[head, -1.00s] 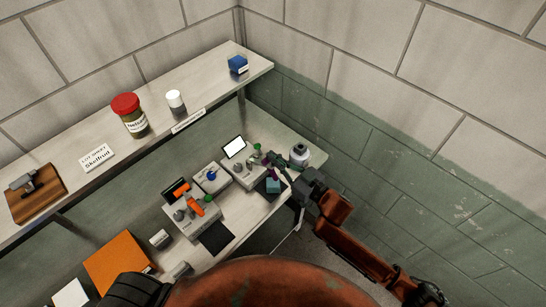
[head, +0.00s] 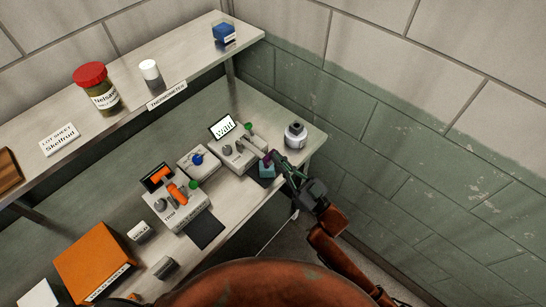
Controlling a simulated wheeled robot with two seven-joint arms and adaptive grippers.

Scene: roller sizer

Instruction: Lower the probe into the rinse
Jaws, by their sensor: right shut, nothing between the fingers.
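A grey bench instrument (head: 228,158) with a screen reading "Wait" (head: 223,127) and a green knob stands near the right end of the lower bench. A small purple piece (head: 267,157), possibly the probe, shows at its right, just above a teal block or cup (head: 267,171) on a dark mat. I cannot tell whether the two touch, or which vessel is the rinse. My right gripper (head: 279,165) is shut and empty, right beside the purple piece and partly covering that area. My left gripper is not in view.
A grey lidded jar (head: 295,136) stands behind the gripper near the bench's right end. A second instrument with orange parts (head: 176,205), a small box with a blue knob (head: 198,162) and an orange box (head: 95,262) stand leftward. A shelf (head: 200,75) overhangs the bench's back.

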